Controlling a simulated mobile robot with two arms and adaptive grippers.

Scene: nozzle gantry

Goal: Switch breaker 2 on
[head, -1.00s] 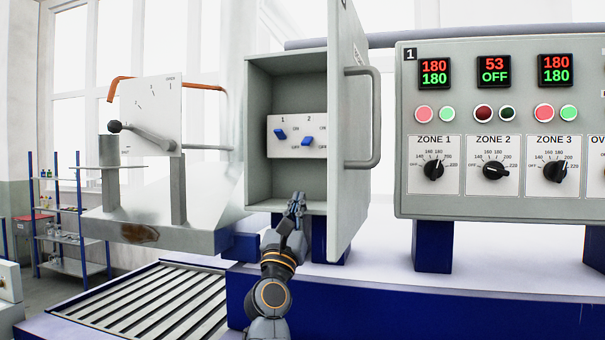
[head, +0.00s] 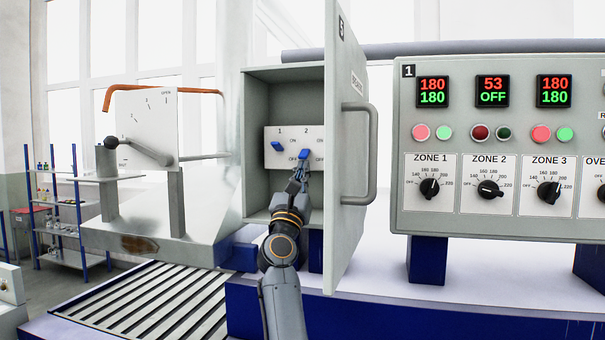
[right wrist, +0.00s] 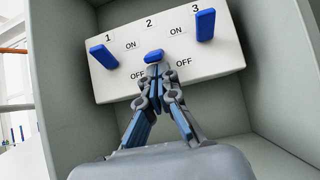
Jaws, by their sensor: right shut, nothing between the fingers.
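A white breaker panel (head: 271,161) sits inside an open grey cabinet. In the head view it shows blue levers 1 (head: 277,147) and 2 (head: 304,155). The right wrist view shows breaker 1 (right wrist: 103,57), breaker 2 (right wrist: 153,56) and breaker 3 (right wrist: 205,24). Lever 2 sits lower, by its OFF label; levers 1 and 3 are up towards ON. My right gripper (head: 301,177) is shut and empty. Its fingertips, also in the right wrist view (right wrist: 158,75), are just below lever 2, touching or nearly so; I cannot tell which. My left gripper is not in view.
The open cabinet door (head: 345,200) with its handle (head: 371,150) stands close on the right of my right arm. The cabinet walls (right wrist: 65,90) surround the panel. A zone control box (head: 500,225) is further right; a lever stand (head: 150,120) is at left.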

